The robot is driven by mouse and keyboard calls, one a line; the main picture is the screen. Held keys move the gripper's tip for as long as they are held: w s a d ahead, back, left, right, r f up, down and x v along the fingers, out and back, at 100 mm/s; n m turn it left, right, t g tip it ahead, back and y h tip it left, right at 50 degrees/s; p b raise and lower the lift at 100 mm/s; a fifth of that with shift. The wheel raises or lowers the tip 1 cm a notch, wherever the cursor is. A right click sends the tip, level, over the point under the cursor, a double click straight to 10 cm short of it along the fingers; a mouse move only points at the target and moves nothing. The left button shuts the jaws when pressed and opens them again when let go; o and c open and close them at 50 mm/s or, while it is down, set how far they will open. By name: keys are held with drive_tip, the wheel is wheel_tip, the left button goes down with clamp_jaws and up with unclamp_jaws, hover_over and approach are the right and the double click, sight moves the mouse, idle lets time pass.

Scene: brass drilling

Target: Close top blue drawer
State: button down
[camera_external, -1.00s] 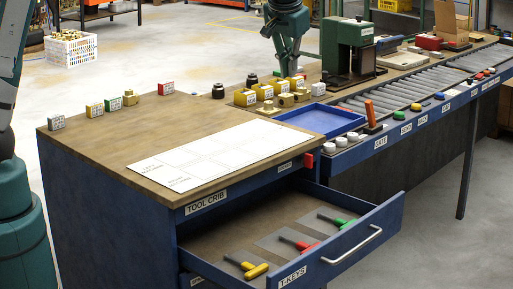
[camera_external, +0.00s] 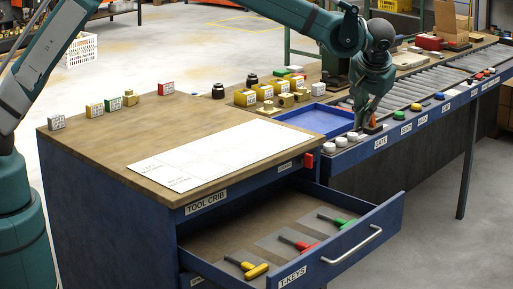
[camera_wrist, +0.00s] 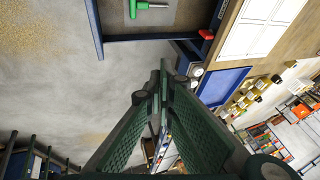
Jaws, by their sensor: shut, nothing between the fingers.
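The top blue drawer (camera_external: 322,262) of the tool crib stands pulled out. Its pale bar handle (camera_external: 352,245) is on the front face, beside a T-KEYS label. Inside lie a yellow T-key (camera_external: 247,267), a red T-key (camera_external: 298,242) and a green T-key (camera_external: 337,221). My gripper (camera_external: 362,128) is shut and empty, pointing down near the counter edge behind and above the drawer's far end. In the wrist view, the closed fingertips (camera_wrist: 158,78) are apart from the drawer, whose blue edge (camera_wrist: 140,37) crosses the top; the green T-key (camera_wrist: 145,6) shows inside.
White round pieces (camera_external: 335,144) and an orange-handled item, partly hidden by my gripper, sit by the counter edge. A blue tray (camera_external: 316,121) and several brass parts are on the bench. A red block (camera_external: 308,161) is at the cabinet corner. Floor right of the drawer is clear.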

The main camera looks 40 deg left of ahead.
hover_over(386, 230)
drive_tip(key=s+d, duration=0.1)
drive_tip(key=s, duration=0.1)
wheel_tip(386, 230, down, 9)
drive_tip(key=s+d+f+y+p, duration=0.1)
drive_tip(key=s+d+f, duration=0.3)
drive_tip(key=d+f, duration=0.6)
drive_tip(key=shift+d+f+n+t+y, duration=0.3)
drive_tip(key=shift+d+n+y, duration=0.1)
drive_tip(key=shift+w, duration=0.1)
drive_tip(key=shift+w+a+f+b, duration=0.15)
drive_tip(key=shift+w+a+f, duration=0.45)
drive_tip(key=shift+a+f, duration=0.8)
drive_tip(key=shift+w+a+f+b, duration=0.1)
drive_tip(key=shift+w+a+f, duration=0.55)
drive_tip(key=shift+a+f, duration=0.75)
drive_tip(key=shift+w+a+f+b, duration=0.15)
drive_tip(key=shift+w+a+f, duration=0.45)
drive_tip(key=shift+a+f, duration=0.8)
drive_tip(key=shift+a+r, duration=0.25)
drive_tip(key=shift+a, duration=0.05)
